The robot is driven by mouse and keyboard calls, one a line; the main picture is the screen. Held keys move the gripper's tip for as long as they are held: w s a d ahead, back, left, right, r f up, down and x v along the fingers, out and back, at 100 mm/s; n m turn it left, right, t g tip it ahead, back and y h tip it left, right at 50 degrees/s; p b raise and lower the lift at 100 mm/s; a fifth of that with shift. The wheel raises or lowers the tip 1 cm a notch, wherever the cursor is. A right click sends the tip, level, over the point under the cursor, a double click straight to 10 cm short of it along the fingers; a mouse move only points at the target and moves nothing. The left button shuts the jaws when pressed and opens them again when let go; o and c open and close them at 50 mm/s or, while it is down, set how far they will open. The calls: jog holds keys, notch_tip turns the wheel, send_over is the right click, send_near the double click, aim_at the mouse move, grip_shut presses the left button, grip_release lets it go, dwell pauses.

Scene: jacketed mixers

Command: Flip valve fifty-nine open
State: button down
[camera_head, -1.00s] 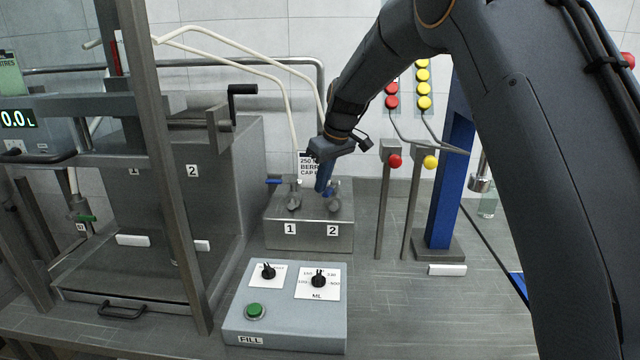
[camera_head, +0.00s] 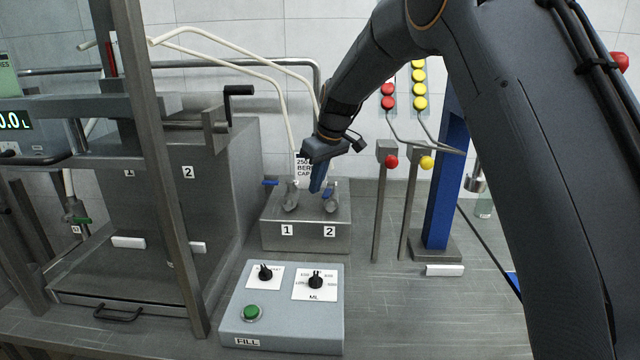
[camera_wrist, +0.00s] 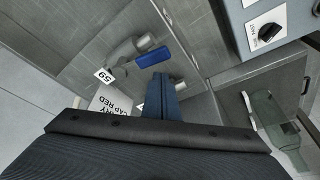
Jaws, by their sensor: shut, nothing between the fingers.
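A grey block (camera_head: 303,240) labelled 1 and 2 carries two small metal valves. The left valve (camera_head: 291,198) has a blue handle (camera_head: 270,183) pointing left. The right valve (camera_head: 331,203) is partly hidden behind my gripper (camera_head: 316,189), and some blue shows at its top. In the wrist view, a tag reading 59 (camera_wrist: 104,76) sits beside a metal valve (camera_wrist: 124,52) with a blue handle (camera_wrist: 153,57). I cannot tell surely which head-view valve this is. My gripper (camera_wrist: 164,84) is shut and empty, fingers pointing down over the block, the blue handle just beyond the tips.
A white placard (camera_head: 303,167) stands behind the valves. A control box (camera_head: 283,320) with knobs and a green button sits in front. A steel tank stands left. Posts with a red knob (camera_head: 391,161) and a yellow knob (camera_head: 426,162) stand right.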

notch_tip(320, 180, up, 10)
jog(key=b, duration=0.2)
jog(key=shift+d+f+b, duration=0.25)
jog(key=shift+b, duration=0.1)
jog(key=shift+d, duration=0.1)
